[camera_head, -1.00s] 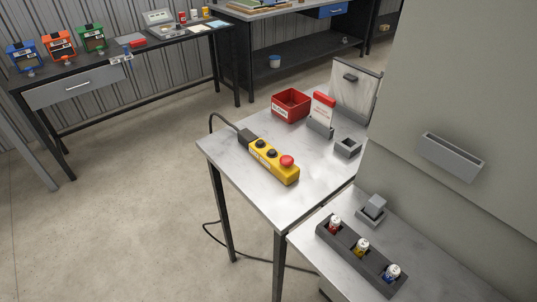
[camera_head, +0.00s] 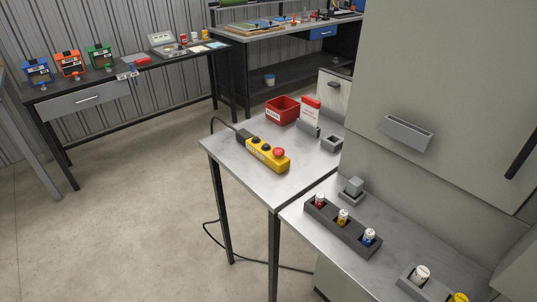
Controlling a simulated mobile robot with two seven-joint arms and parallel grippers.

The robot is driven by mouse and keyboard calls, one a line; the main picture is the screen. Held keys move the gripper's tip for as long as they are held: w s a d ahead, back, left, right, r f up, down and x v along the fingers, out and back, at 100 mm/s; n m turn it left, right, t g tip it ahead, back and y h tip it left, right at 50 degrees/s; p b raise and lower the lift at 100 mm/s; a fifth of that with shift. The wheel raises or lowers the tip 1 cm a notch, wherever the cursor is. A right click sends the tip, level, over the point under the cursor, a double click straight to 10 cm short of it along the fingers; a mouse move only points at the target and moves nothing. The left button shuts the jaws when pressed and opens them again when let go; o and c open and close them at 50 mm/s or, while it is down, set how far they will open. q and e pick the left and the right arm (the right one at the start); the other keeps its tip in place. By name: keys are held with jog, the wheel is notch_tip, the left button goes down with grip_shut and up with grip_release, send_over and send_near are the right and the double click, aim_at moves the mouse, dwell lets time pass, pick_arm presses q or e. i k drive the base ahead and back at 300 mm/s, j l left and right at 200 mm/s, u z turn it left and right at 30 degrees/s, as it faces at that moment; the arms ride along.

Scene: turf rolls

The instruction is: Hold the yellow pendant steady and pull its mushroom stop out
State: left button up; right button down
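The yellow pendant (camera_head: 267,154) lies on the light metal table in the head view, its long side running from upper left to lower right. Its red mushroom stop (camera_head: 279,153) is on the end nearer the lower right. Black buttons sit along the rest of its top, and a black cable leaves its far left end. Whether the stop is pressed in or out is too small to tell. Neither of my grippers is in view.
Behind the pendant stand a red bin (camera_head: 283,109), a card holder (camera_head: 309,116) and a small grey socket block (camera_head: 332,144). A dark rack (camera_head: 341,228) with small cans is on the nearer counter. A grey cabinet (camera_head: 440,90) fills the right. Floor at left is clear.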

aim_at(277, 152)
jog(key=i+j+z, duration=0.1)
jog(key=z, duration=0.4)
jog(key=j+z, duration=0.2)
jog(key=z, duration=0.3)
jog(key=i+j+z, duration=0.1)
jog(key=j+z, duration=0.15)
jog(key=j, duration=0.2)
jog(key=i+j+z, duration=0.1)
jog(key=j+z, duration=0.15)
jog(key=j, duration=0.2)
jog(key=j+z, duration=0.2)
jog(key=j, duration=0.65)
